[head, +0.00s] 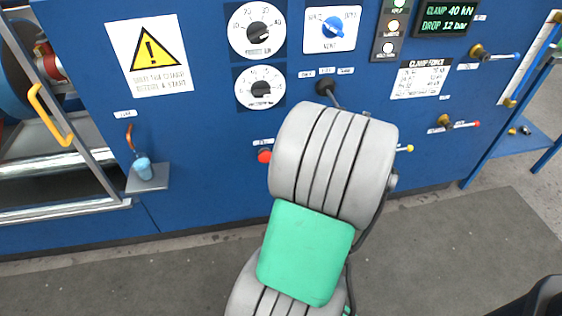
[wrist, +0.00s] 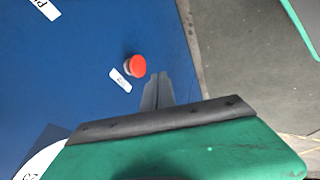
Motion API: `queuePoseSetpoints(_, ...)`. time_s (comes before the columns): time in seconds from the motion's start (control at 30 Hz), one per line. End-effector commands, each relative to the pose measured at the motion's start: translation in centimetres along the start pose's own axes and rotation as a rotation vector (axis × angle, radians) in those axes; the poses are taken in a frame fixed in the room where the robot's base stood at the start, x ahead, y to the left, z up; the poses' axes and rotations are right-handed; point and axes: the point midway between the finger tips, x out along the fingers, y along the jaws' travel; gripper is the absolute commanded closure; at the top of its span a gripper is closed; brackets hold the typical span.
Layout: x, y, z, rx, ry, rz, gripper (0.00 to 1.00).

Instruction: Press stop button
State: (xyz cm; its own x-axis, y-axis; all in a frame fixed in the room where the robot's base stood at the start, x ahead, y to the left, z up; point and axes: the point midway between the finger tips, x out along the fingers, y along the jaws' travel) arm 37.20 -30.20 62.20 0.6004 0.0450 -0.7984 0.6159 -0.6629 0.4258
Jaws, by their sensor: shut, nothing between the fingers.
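The red stop button (head: 264,156) sits on the front of the blue machine panel, just left of my arm in the head view, with a small white label above it. In the wrist view, the round red button (wrist: 136,66) stands out from the panel beside its white label (wrist: 120,80). My gripper (wrist: 158,78) is shut and empty, with its fingertips just to the right of and slightly below the button. I see no clear contact between them. In the head view my gripper is hidden behind my own arm.
The blue panel (head: 205,180) carries dials (head: 257,30), a blue knob (head: 333,27), indicator lights (head: 391,25) and a black lever (head: 325,87). Small levers (head: 455,123) stand out at the right. Grey floor lies in front.

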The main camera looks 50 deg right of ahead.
Motion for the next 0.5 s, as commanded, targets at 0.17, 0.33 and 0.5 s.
queuePoseSetpoints(0.17,4.4,-0.3,0.1,-0.001,0.003,-0.004,1.00)
queuePoseSetpoints(0.33,8.1,-0.3,0.1,-0.001,0.001,-0.003,1.00)
queuePoseSetpoints(0.5,9.2,2.4,0.1,-0.001,0.000,-0.001,1.00)
